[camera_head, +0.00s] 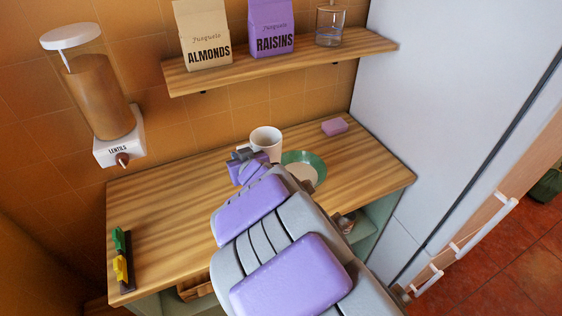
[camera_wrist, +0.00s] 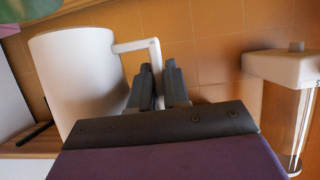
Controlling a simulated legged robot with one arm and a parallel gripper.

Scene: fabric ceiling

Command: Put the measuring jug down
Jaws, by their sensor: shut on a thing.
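The white measuring jug (camera_head: 266,137) shows behind my gripper (camera_head: 247,163) in the head view, over the back of the wooden counter (camera_head: 170,210). Its lower part is hidden by my gripper, and I cannot tell whether its base touches the wood. In the wrist view the jug (camera_wrist: 75,75) fills the left side, with its squared handle (camera_wrist: 138,45) running between the two dark fingers of my gripper (camera_wrist: 158,88). The fingers are shut on that handle.
A green-rimmed plate (camera_head: 318,162) is just right of the jug, partly hidden by my arm. A pink soap-like block (camera_head: 334,127) lies at the back right. Yellow and green clips (camera_head: 120,255) are at the left edge. A shelf (camera_head: 290,62) hangs above.

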